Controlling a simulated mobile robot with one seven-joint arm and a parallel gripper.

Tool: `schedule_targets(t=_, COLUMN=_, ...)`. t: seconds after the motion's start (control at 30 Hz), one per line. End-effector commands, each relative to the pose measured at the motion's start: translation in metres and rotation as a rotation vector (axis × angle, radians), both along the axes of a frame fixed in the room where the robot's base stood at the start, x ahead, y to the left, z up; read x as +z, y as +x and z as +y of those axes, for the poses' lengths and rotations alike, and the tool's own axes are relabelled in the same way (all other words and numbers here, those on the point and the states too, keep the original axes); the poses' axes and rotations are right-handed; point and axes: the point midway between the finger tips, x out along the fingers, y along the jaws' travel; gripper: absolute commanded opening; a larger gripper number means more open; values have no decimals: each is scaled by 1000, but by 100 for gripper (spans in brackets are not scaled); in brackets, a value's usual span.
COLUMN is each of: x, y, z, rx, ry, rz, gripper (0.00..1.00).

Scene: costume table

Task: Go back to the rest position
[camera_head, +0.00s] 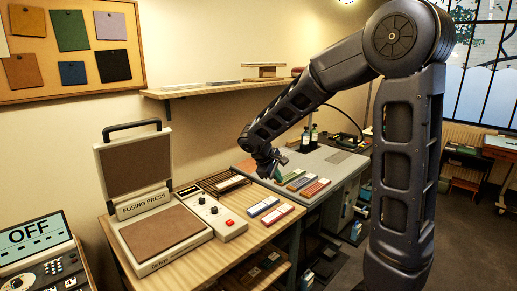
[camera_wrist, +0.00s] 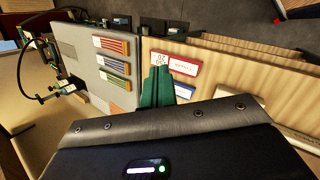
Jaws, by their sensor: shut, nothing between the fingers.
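My arm reaches from the right of the head view over the work surfaces. My gripper (camera_head: 277,174) hangs near the front left edge of the grey tabletop (camera_head: 330,166). In the wrist view its green fingers (camera_wrist: 157,88) are together with nothing between them. They are above the border between the grey tabletop and the wooden table (camera_wrist: 225,66). No object is held.
The fusing press (camera_head: 160,215) stands open at left, beside a control box (camera_head: 216,217) with a red button. Blue (camera_head: 263,206) and red (camera_head: 278,214) labelled blocks lie near the gripper. Striped bundles (camera_head: 302,183) and dark bottles (camera_head: 305,140) are on the grey tabletop. A shelf (camera_head: 215,88) is behind.

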Motion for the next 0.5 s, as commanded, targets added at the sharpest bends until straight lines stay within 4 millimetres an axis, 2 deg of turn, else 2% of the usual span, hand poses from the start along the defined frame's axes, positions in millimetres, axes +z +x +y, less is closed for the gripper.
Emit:
schedule_targets(t=0.03, x=10, y=-6, z=-18, rx=-47, ry=31, rz=-8, gripper=0)
schedule_targets(t=0.2, x=33, y=-29, z=-65, rx=-189, ry=132, rz=-27, gripper=0)
schedule_targets(t=0.5, x=62, y=-80, z=-133, rx=-424, ry=318, rz=-79, gripper=0)
